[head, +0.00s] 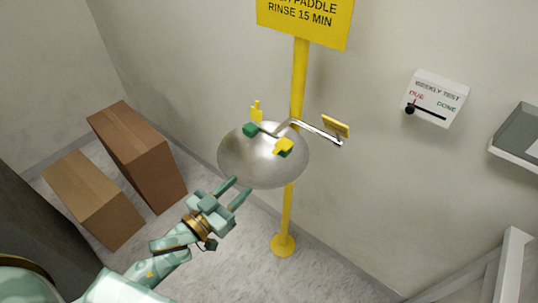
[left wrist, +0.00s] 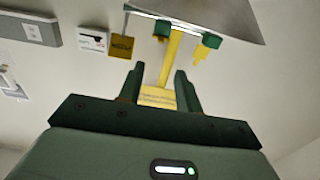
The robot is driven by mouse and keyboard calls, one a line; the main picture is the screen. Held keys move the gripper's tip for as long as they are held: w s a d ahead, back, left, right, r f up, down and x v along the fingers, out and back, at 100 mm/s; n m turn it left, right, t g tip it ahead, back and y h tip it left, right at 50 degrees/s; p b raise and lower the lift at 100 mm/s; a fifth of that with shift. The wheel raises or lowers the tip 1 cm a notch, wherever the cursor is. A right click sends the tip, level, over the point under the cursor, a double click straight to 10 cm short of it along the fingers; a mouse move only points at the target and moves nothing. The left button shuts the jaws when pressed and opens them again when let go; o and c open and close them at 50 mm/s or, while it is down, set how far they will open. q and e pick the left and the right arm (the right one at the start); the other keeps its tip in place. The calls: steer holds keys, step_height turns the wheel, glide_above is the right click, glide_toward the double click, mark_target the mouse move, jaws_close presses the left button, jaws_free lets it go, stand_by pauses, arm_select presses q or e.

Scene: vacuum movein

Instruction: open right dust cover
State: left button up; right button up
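A silver eyewash bowl (head: 262,165) on a yellow post carries two spray heads. The right head has a yellow dust cover (head: 284,146) lying over its top, with a little green below it. The left head (head: 250,130) shows green, with a yellow piece (head: 256,109) standing upright behind it. In the left wrist view, which is upside down, the green heads hang below the bowl rim, the right one (left wrist: 164,28) nearer the middle. My left gripper (head: 235,191) is open and empty, below and in front of the bowl, apart from the cover. My right gripper is not in view.
A yellow push paddle (head: 336,126) on a bent rod stands right of the bowl. The yellow post (head: 287,215) rises to a sign (head: 308,20). Two cardboard boxes (head: 138,158) stand at left. A weekly test panel (head: 436,98) is on the wall. A railing is at lower right.

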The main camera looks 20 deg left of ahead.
arm_select(q)
glide_toward(281, 146)
steer(key=x, duration=0.5)
steer(key=shift+w+f, duration=0.15)
steer(key=shift+w, duration=0.05)
jaws_close()
